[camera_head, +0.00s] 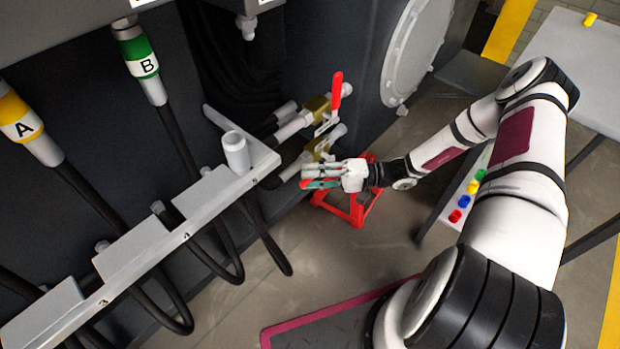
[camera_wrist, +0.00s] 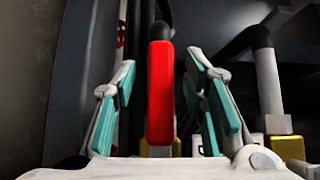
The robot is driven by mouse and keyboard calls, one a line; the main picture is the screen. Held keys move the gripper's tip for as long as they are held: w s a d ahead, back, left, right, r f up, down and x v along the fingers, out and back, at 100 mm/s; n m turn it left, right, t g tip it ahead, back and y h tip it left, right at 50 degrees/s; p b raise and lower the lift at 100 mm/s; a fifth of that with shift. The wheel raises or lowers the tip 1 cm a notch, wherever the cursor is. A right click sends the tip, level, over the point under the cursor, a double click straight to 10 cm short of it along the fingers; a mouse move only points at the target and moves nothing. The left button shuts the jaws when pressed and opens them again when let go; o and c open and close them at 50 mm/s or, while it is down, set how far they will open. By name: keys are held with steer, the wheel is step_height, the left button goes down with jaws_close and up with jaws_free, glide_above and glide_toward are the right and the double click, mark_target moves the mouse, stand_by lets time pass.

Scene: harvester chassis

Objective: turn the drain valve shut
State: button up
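A red valve handle (camera_wrist: 160,95) stands upright in the middle of the wrist view, between the two teal-padded fingers of my gripper (camera_wrist: 160,72). Gaps show on both sides, so my gripper is open around it and not clamped. In the head view my gripper (camera_head: 308,176) is beside the lower valve's yellow body (camera_head: 321,147); a bit of red shows between the fingers. A second valve above it has a yellow body (camera_head: 318,107) and a raised red handle (camera_head: 337,88). I cannot tell from any label which valve is the drain.
A red stand (camera_head: 357,208) is on the floor just below my gripper. A grey rail (camera_head: 190,212) and hanging black hoses (camera_head: 185,165) are to the left. A table (camera_head: 447,205) with small coloured caps is at right. Open floor (camera_head: 330,270) lies in front.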

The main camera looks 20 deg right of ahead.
steer(key=shift+a, duration=0.25)
jaws_close()
steer(key=shift+w+d+f+n+h+p, duration=0.15)
steer(key=shift+d+f+n+h+p, duration=0.1)
steer(key=shift+f+n+h+p, duration=0.6)
steer(key=shift+w+d+f+n+h+p, duration=0.15)
steer(key=shift+d+f+n+h+p, duration=0.1)
steer(key=shift+f+n+h+p, duration=0.55)
steer(key=shift+w+d+f+n+h+p, duration=0.2)
steer(key=shift+f+n+h+p, duration=0.35)
steer(key=shift+f+h+p, duration=0.5)
steer(key=shift+r, duration=0.1)
